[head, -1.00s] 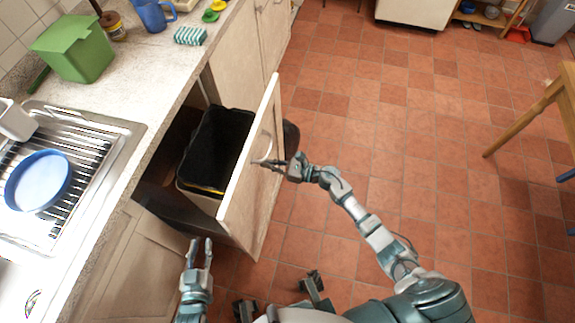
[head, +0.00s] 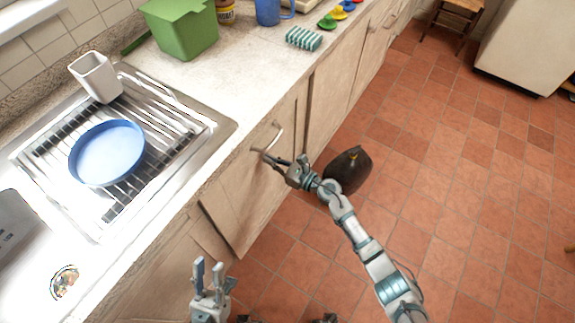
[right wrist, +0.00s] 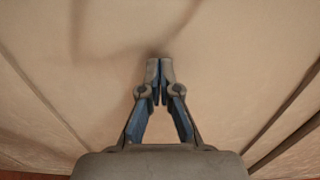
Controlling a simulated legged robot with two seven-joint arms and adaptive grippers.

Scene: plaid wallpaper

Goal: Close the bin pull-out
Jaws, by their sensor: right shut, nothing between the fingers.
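The bin pull-out's pale wooden front panel (head: 243,201) stands under the worktop edge, in or close to line with the cabinet fronts; I cannot tell if it is fully flush. Its curved metal handle (head: 277,138) is near the top. The black bin is hidden behind it. My right gripper (head: 265,157) is at the panel just below the handle, with its fingers shut and empty. In the right wrist view the shut fingertips (right wrist: 160,68) point at the pale panel, touching or very near it. My left gripper (head: 208,268) is open and empty, low in front of the cabinets.
A dark rounded object (head: 347,172) stands on the tiled floor just right of my right gripper. The sink drainer (head: 190,135) holds a blue round dish (head: 107,152). A green container (head: 182,28) and a sponge (head: 304,39) are on the worktop. Open floor lies to the right.

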